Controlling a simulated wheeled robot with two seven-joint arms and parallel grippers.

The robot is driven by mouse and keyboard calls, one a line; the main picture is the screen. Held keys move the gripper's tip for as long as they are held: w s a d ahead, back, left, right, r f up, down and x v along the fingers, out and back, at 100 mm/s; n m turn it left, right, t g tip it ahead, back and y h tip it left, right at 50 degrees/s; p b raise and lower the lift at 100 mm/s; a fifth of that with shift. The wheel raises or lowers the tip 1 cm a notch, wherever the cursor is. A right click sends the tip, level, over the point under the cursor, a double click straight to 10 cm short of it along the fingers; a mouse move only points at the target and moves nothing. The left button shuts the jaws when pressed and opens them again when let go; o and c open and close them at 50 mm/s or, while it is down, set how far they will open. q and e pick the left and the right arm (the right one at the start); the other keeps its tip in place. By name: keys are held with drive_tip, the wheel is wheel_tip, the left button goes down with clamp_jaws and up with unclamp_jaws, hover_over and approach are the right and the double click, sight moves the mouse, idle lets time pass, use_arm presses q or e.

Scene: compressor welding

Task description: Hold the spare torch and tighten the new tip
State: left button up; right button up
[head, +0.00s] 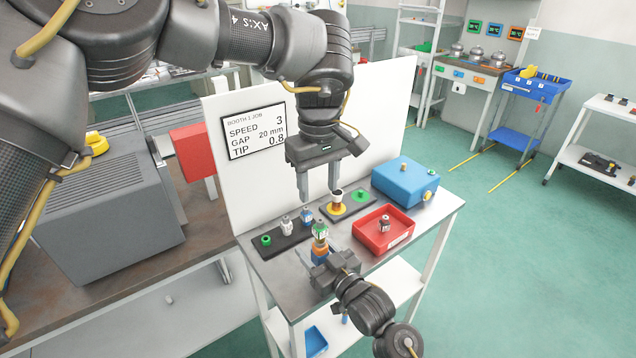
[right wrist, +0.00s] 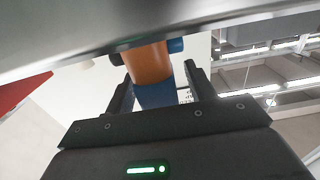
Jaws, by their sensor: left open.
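The spare torch (head: 321,250), an upright orange and blue body, stands near the table's front left edge. A small green and white piece (head: 320,232) sits at its top; I cannot tell if it is the new tip. My right gripper (head: 322,268) is low at the torch. In the right wrist view the orange and blue body (right wrist: 152,75) lies between the fingers (right wrist: 160,85), with a gap showing at the right finger; contact is unclear. My left gripper (head: 318,195) points down, open and empty, above the table behind the torch.
A dark strip (head: 272,247) holds small fittings at left. A dark plate (head: 345,211) carries yellow and green rings and a dark cup. A red tray (head: 372,243) holds a small fitting. A blue box (head: 400,182) stands at back right. A white sign panel (head: 370,115) rises behind.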

drive_tip(key=v, duration=1.2)
